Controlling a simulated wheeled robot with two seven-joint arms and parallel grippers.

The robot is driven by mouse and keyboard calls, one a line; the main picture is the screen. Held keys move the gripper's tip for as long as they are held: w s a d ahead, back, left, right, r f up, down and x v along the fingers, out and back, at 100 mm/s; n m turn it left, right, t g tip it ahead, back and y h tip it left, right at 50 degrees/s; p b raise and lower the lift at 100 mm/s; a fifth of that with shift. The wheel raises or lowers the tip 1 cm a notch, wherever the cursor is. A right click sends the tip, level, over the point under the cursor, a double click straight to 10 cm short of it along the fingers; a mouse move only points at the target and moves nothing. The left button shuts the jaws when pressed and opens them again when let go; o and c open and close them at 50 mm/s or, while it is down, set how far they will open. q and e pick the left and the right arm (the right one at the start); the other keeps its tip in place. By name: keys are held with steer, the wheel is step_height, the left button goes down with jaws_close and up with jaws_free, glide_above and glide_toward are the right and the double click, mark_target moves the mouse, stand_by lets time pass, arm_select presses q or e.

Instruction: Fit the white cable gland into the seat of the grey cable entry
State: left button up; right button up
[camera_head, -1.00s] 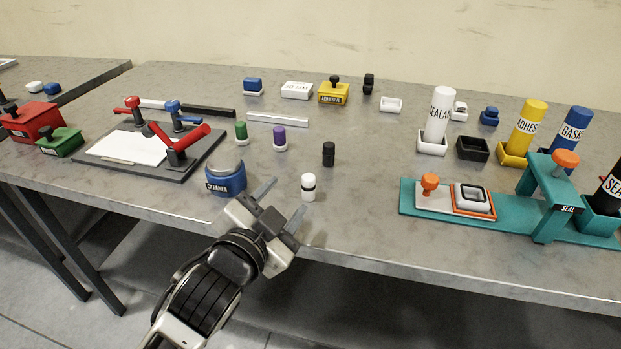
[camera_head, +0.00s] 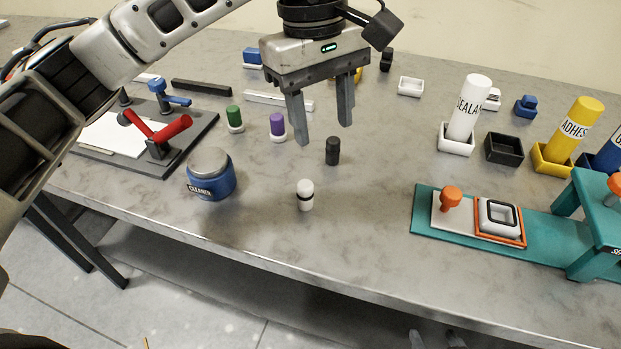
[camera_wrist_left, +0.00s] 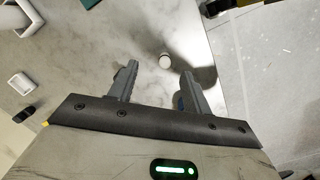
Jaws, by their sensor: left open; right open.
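The white cable gland (camera_head: 305,195), a small upright white cylinder with a dark band, stands on the table near the front edge. In the left wrist view a round white top, apparently the gland (camera_wrist_left: 165,62), shows between and beyond the fingers. My left gripper (camera_head: 324,134) is open and empty, pointing down, above and behind the gland and apart from it. My right gripper (camera_head: 436,339) shows only as grey tips at the bottom edge, open. I cannot surely tell which thing is the grey cable entry; a pale square piece with a dark ring (camera_head: 499,215) sits in an orange frame.
A black cylinder (camera_head: 332,150) stands behind the gland. A blue cleaner pot (camera_head: 211,176) is left, purple (camera_head: 277,126) and green (camera_head: 234,117) cylinders behind. The teal fixture (camera_head: 550,232) with an orange knob (camera_head: 450,197) is right. Table is clear between gland and fixture.

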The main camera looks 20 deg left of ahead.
arm_select(q)
steer(key=w+a+y, duration=0.1)
steer(key=a, duration=0.1)
glide_toward(305, 184)
steer(key=f, duration=0.5)
steer(key=shift+d+f, duration=0.15)
steer(key=shift+d, duration=0.05)
steer(key=shift+s+f+p, duration=0.15)
steer(key=shift+f+p, duration=0.75)
steer(key=shift+f, duration=1.8)
steer(key=c, duration=1.1)
